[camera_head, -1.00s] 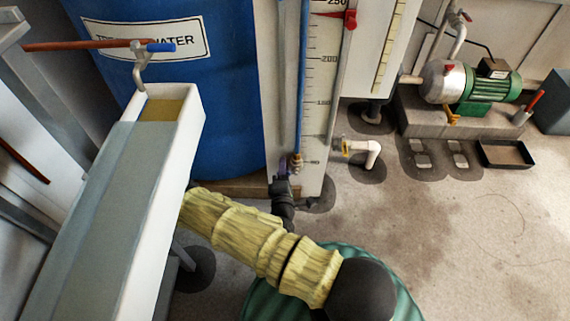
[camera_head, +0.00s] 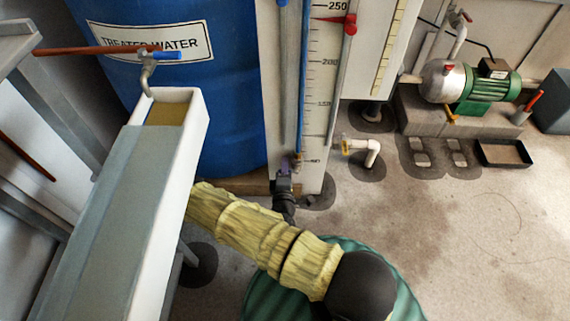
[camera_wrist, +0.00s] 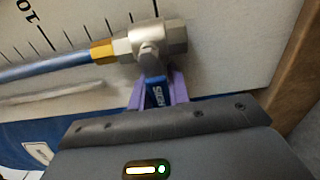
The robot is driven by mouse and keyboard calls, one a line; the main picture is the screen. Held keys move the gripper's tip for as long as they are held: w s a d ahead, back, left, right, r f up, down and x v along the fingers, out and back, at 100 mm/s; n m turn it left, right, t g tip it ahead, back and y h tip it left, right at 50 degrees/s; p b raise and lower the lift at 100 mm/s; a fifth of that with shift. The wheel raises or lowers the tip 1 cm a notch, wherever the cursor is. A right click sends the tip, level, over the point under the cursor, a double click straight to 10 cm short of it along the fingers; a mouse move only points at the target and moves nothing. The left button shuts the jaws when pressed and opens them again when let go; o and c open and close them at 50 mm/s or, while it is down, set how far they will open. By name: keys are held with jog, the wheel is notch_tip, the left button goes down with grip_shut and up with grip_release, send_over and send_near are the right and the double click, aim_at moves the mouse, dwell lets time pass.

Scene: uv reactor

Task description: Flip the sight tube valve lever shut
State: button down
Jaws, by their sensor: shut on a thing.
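The sight tube valve (camera_wrist: 160,38) is a silver metal body with a brass fitting (camera_wrist: 102,51), in the wrist view. The blue sight tube (camera_wrist: 45,68) runs left from it along the scale board. Its blue lever (camera_wrist: 156,97), with a partly hidden label, points down the picture, across the tube's line. The purple fingers of my gripper (camera_wrist: 158,80) are shut on the lever from both sides. In the head view, my gripper (camera_head: 284,166) is at the foot of the scale board (camera_head: 315,120), beside the small valve (camera_head: 298,163).
A blue treated-water tank (camera_head: 225,120) stands left behind the gripper. A white trough (camera_head: 175,190) with a tap above it is at the left. A white pipe elbow (camera_head: 368,150) and a green pump (camera_head: 488,88) are to the right.

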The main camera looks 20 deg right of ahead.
jog(key=shift+d+r+m, duration=0.1)
jog(key=shift+m, duration=0.2)
jog(key=c, duration=1.3)
grip_release()
